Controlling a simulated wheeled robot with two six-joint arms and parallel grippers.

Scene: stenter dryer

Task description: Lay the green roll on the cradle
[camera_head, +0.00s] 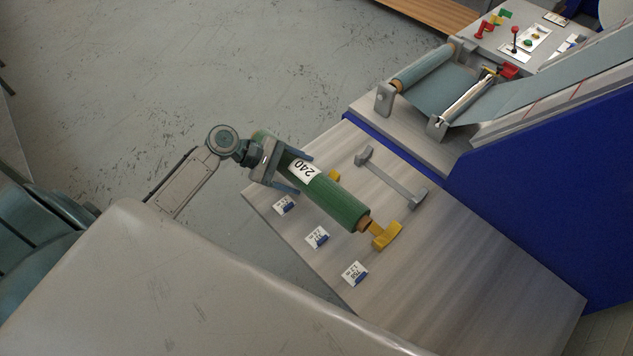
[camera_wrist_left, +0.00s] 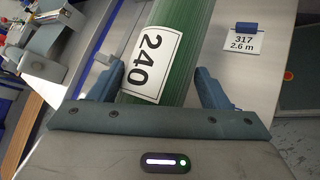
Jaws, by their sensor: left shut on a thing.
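The green roll (camera_head: 340,204) has a brown core end and a white label reading 240. My left gripper (camera_head: 292,173) is shut around it near its upper left end. In the left wrist view the blue-grey fingers (camera_wrist_left: 160,88) sit on both sides of the green roll (camera_wrist_left: 185,50), beside the label. The roll lies over a yellow cradle (camera_head: 386,236); its core end is close to the front yellow support. I cannot tell whether it rests there. A grey cradle (camera_head: 391,180), two end supports joined by a bar, stands empty beside it. My right gripper is not in view.
The wooden-topped table (camera_head: 450,270) has several white labels along its left edge. Behind it stands a machine with a blue side (camera_head: 550,190) and a grey-green fabric roll (camera_head: 422,68). A panel with red and green controls (camera_head: 528,40) is farther back.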

